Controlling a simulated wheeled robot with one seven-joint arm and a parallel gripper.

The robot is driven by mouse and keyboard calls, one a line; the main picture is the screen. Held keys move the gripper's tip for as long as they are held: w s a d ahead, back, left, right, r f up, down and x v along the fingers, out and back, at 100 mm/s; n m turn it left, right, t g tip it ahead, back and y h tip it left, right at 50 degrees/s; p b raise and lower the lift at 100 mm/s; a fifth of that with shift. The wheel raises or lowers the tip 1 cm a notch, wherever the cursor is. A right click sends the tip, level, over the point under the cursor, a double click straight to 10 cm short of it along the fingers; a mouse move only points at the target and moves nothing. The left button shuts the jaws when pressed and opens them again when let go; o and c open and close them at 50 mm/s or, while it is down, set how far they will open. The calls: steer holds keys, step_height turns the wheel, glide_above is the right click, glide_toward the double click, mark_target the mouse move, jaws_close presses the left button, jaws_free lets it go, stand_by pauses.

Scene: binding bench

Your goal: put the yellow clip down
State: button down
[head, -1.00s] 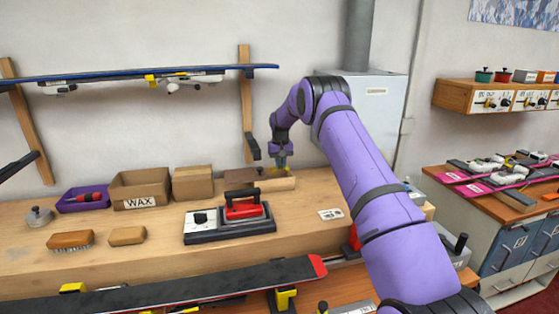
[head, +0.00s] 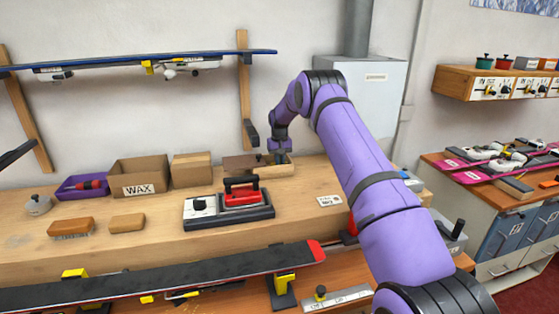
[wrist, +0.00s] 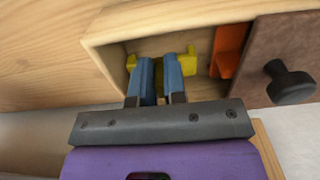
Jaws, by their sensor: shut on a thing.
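The yellow clip (wrist: 187,66) is between the two blue-grey fingers of my gripper (wrist: 158,66) in the wrist view. Parts of it stick out on both sides of the fingers, and its middle is mostly hidden. My gripper is shut on it, inside the opening of a light wooden box (wrist: 107,46). I cannot tell whether the clip touches the box floor. In the head view my gripper (head: 279,156) is at the wooden box (head: 277,172) at the back of the bench, and the clip is hidden there.
An orange piece (wrist: 228,50) stands in the box right of the clip. A brown lid (wrist: 278,45) with a dark knob (wrist: 289,82) covers the box's other part. Cardboard boxes (head: 191,170) stand to the left, and a red iron (head: 242,196) stands in front.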

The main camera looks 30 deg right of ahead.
steer(key=shift+f, duration=0.5)
steer(key=c, duration=1.1)
jaws_free()
steer(key=shift+r, duration=0.1)
step_height(320, 180, up, 11)
steer(key=shift+f, duration=0.2)
